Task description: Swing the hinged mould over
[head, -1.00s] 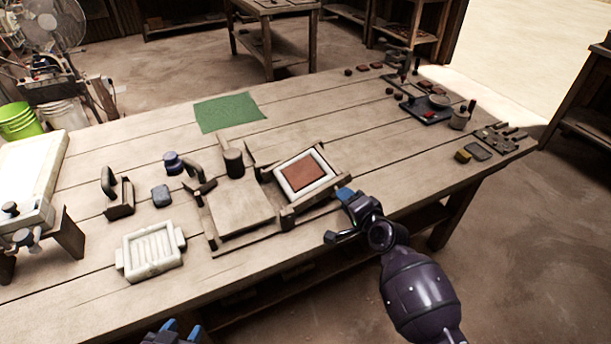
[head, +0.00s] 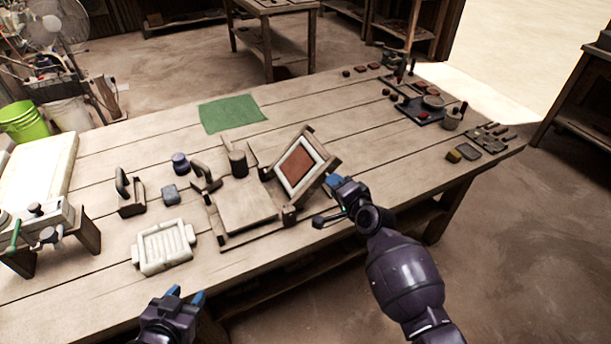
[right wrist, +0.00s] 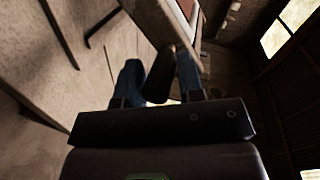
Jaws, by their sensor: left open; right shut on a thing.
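The hinged mould (head: 322,150) is a wooden frame with a white inner border and a red-brown tile face. In the head view it is tilted up, its right side raised off the table and its left side low by the press base (head: 247,207). My right gripper (head: 332,184) is at its raised right edge. In the right wrist view the fingers (right wrist: 160,80) are shut on a dark handle (right wrist: 160,76) of the mould, and part of the frame shows above. My left gripper (head: 186,297) is open and empty in front of the table's near edge.
A white ribbed tray (head: 164,247) lies left of the press base.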

